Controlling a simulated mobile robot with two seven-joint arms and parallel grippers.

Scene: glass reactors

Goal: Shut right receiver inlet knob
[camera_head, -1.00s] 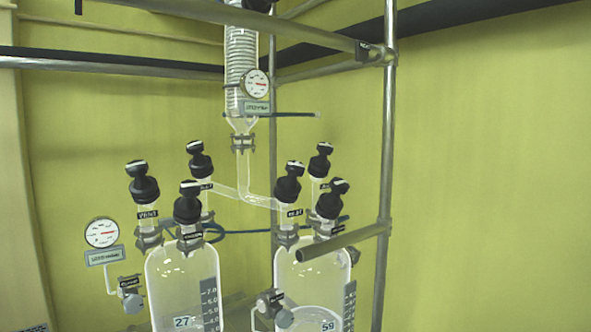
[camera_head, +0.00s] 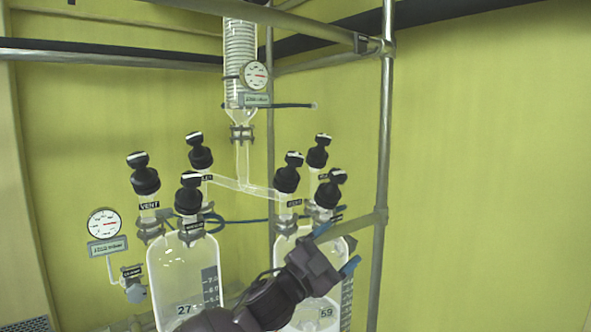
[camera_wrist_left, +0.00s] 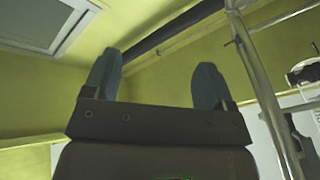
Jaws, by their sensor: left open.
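The right receiver (camera_head: 300,245) is a clear glass vessel marked 59, partly hidden by my left arm. Three black knobs top it: a left one (camera_head: 288,178) where the glass branch tube arrives, a back one (camera_head: 317,155) and a front one (camera_head: 328,190). Their small labels are too blurred to read surely; the left one, by its tube, looks like the inlet knob. My left gripper (camera_head: 337,246) is open and empty, just below and right of the front knob, apart from the knobs. My right gripper is out of view.
The left receiver (camera_head: 185,270), marked 27, stands beside it with its own black knobs. A coiled glass condenser (camera_head: 241,60) with a gauge hangs above. A metal post (camera_head: 385,130) and rails frame the right side. The space right of the post is clear.

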